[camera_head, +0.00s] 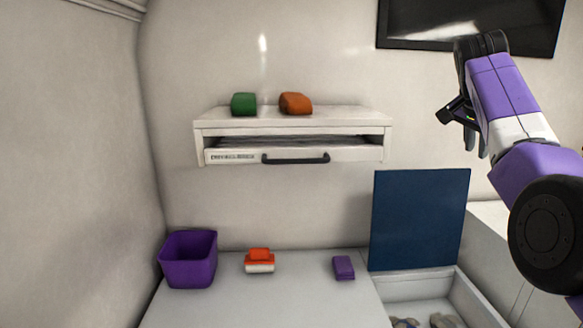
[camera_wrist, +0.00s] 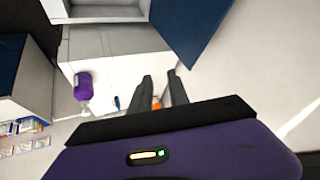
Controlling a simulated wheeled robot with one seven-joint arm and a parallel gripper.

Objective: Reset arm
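My gripper (camera_head: 474,143) is raised at the upper right in the head view, in front of the wall and apart from the shelf and counter. In the wrist view its two dark fingers (camera_wrist: 160,76) stand apart. A small orange thing (camera_wrist: 156,103) shows between them, partly hidden; nothing appears held in the head view.
A wall shelf (camera_head: 357,117) with a slightly open drawer (camera_head: 235,156) carries a green block (camera_head: 243,104) and an orange block (camera_head: 295,103). The counter (camera_head: 205,308) holds a purple bin (camera_head: 188,262), an orange-and-white item (camera_head: 259,261) and a purple block (camera_head: 343,268). A blue lid (camera_head: 418,220) stands open over a bin.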

